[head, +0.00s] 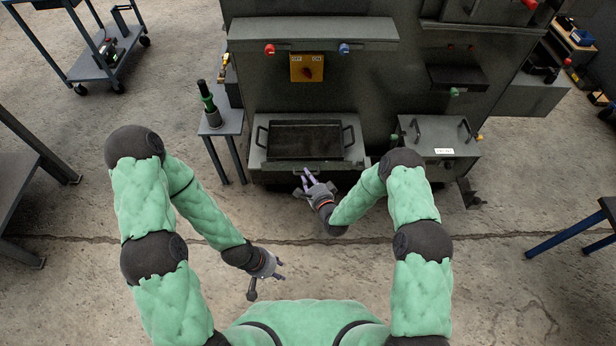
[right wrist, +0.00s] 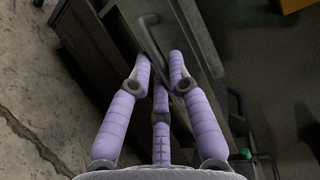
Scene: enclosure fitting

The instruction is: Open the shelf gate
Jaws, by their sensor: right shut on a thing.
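The shelf (head: 256,153) juts from the front of the dark grey enclosure and bears a black tray with a handle at each side. The shelf gate (head: 277,166) is the narrow grey strip along the shelf's front edge. My right gripper (head: 308,178) is at the middle of this gate, with its purple fingers around the gate's bar handle (right wrist: 151,38) in the right wrist view. The fingers partly hide the handle. How far the gate is tilted is hard to tell. My left gripper (head: 277,273) is open and empty above the floor, well away from the shelf.
A small side table (head: 221,125) with a green and black tool stands left of the shelf. A grey box (head: 443,130) with handles juts out at the right. A ledge with red and blue knobs (head: 314,34) overhangs the shelf. The floor in front is clear.

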